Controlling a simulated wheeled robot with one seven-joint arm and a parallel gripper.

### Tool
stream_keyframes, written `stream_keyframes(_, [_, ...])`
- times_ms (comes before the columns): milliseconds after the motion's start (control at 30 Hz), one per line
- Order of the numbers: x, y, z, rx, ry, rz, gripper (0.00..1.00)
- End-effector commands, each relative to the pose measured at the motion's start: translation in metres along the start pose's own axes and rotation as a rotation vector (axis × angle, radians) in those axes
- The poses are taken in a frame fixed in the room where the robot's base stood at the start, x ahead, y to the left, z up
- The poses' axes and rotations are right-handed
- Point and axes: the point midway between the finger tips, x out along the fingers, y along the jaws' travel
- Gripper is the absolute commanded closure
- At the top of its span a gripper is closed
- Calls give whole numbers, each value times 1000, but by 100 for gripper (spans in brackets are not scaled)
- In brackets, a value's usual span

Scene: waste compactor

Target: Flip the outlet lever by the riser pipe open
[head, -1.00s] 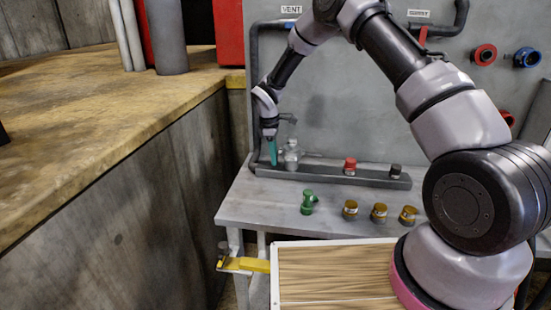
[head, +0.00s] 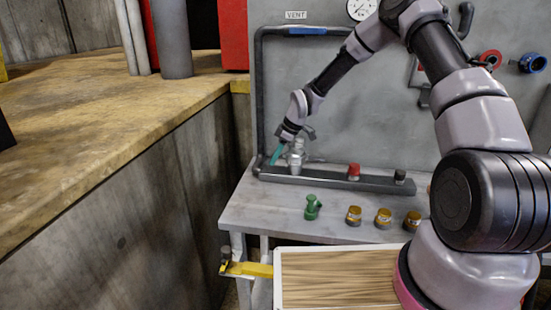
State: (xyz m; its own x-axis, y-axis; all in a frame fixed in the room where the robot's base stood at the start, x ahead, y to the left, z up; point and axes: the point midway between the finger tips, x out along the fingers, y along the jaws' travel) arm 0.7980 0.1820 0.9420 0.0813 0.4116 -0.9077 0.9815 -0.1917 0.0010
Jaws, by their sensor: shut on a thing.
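The riser pipe (head: 259,100) runs up the left side of the grey panel. A teal bar (head: 275,157), which looks like the outlet lever, stands near its foot. The bar leans, its top to the right and its lower end near the dark tray. My gripper (head: 284,143) comes down from the upper right and is shut at the bar's upper end. The fingers are too small to make out clearly. A silvery valve-like fitting (head: 297,158) stands just right of the bar, and my wrist partly covers its top.
The dark tray (head: 330,183) also carries a red-capped piece (head: 353,172) and a black knob (head: 400,177). A green fitting (head: 313,207) and several brown-capped jars (head: 354,215) stand in front on the grey bench (head: 255,212). A wooden ledge (head: 120,95) borders the left.

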Motion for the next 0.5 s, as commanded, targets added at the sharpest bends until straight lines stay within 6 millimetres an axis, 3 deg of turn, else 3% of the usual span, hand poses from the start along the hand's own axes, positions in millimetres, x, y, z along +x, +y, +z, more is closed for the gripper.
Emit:
stream_keyframes(333, [0,0,0,0,2,0,100])
stream_keyframes(367, [0,0,0,0,2,0,68])
stream_keyframes(400, [0,0,0,0,1,0,52])
stream_keyframes(433, [0,0,0,0,1,0,45])
stream_keyframes(500, [0,0,0,0,1,0,45])
